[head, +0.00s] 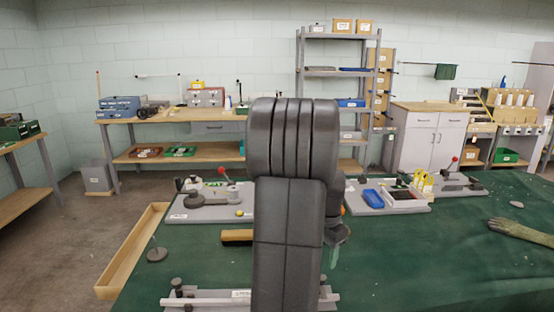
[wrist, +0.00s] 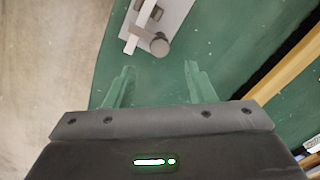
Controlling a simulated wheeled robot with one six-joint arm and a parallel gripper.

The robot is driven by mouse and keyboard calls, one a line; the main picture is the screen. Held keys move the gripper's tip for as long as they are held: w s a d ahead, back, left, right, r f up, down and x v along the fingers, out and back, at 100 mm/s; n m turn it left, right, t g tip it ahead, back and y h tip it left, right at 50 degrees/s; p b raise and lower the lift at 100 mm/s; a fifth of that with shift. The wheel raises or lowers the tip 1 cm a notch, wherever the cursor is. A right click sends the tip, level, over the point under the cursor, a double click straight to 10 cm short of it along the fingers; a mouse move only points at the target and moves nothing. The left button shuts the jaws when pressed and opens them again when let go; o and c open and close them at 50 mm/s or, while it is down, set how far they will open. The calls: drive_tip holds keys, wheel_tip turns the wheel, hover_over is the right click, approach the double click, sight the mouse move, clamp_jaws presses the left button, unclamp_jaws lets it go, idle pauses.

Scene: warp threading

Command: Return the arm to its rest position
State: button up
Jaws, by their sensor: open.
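My arm stands upright in the middle of the head view, its dark grey links hiding the middle of the green-topped table (head: 420,250). My gripper (wrist: 158,82) shows in the wrist view with its two pale green fingers spread wide apart. Nothing is between them; the green table surface shows through the gap. In the head view, one greenish finger (head: 333,256) pokes out to the right of my arm, above the table. The rest of the gripper is hidden behind the arm.
A grey fixture with a white bar (head: 200,302) lies at the near table edge; a fixture also shows above the fingers in the wrist view (wrist: 155,30). A wooden tray (head: 135,250) runs along the left edge. A board with a blue tray (head: 373,198) stands right. The right front is clear.

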wheel_tip(320, 180, down, 8)
drive_tip(key=shift+r, duration=0.15)
idle(0.4)
wheel_tip(320, 180, up, 14)
wheel_tip(320, 180, down, 14)
drive_tip(key=shift+f, duration=0.1)
drive_tip(key=n, duration=0.4)
drive_tip(key=shift+n, duration=0.4)
drive_tip(key=n, duration=0.4)
drive_tip(key=shift+n, duration=0.3)
drive_tip(key=n, duration=0.4)
drive_tip(key=shift+n, duration=0.3)
drive_tip(key=shift+n+p, duration=0.4)
drive_tip(key=shift+n, duration=1.7)
